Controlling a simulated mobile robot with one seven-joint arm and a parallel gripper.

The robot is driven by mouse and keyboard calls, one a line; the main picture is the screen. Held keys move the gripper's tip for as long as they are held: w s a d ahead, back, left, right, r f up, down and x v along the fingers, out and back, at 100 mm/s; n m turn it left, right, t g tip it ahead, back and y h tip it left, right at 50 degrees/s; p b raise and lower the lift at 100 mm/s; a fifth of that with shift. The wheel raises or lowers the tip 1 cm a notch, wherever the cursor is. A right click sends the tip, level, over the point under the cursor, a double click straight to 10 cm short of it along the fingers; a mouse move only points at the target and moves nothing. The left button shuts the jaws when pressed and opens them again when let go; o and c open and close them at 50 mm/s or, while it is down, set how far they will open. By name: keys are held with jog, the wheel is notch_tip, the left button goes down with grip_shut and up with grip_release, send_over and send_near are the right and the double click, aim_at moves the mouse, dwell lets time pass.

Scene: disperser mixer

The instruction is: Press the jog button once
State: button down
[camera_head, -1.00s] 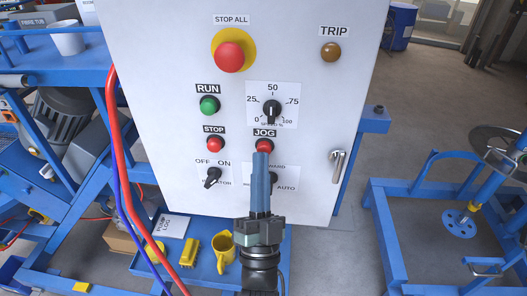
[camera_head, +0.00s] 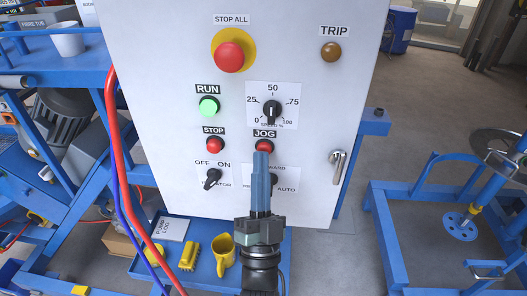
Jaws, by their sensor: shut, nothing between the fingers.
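The red jog button (camera_head: 264,145) sits under the JOG label on the white control panel (camera_head: 310,190). Its lower part is hidden behind my gripper's fingertips. My gripper (camera_head: 261,156) is shut and empty, its blue fingers pointing up at the button. I cannot tell whether the tips touch the button or stop just in front of it. The green run button (camera_head: 208,107) is lit bright.
The red stop button (camera_head: 215,145) is left of the jog button, and the speed dial (camera_head: 272,109) is just above it. The large red stop-all button (camera_head: 229,57) is higher up. A door handle (camera_head: 339,166) sticks out at right.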

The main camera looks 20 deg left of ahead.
jog(key=shift+s+d, duration=0.25)
jog(key=shift+s, duration=0.55)
jog(key=shift+s, duration=0.1)
jog(key=s+p, duration=0.1)
jog(key=s, duration=0.1)
jog(key=s+d, duration=0.1)
jog(key=s, duration=0.1)
jog(key=shift+s+d+p, duration=0.2)
jog(key=shift+s+p, duration=0.1)
jog(key=shift+p, duration=0.1)
jog(key=w+d+r+t+h, duration=0.1)
jog(key=w+d+r+h, duration=0.1)
jog(key=r, duration=0.6)
jog(key=w+d+r+h, duration=0.2)
jog(key=d+r, duration=0.1)
jog(key=r, duration=0.5)
jog(key=w+d+r+t+h, duration=0.1)
jog(key=w+d+r+h, duration=0.1)
jog(key=r, duration=0.6)
jog(key=s+d+r+n+h, duration=0.1)
jog(key=s+d+r+h, duration=0.1)
jog(key=r, duration=0.5)
jog(key=s+d+r+n+h, duration=0.2)
jog(key=s+d+r, duration=0.2)
jog(key=s+r, duration=0.3)
jog(key=shift+s+d+r, duration=0.15)
jog(key=shift+d+r, duration=0.1)
jog(key=shift+d, duration=0.1)
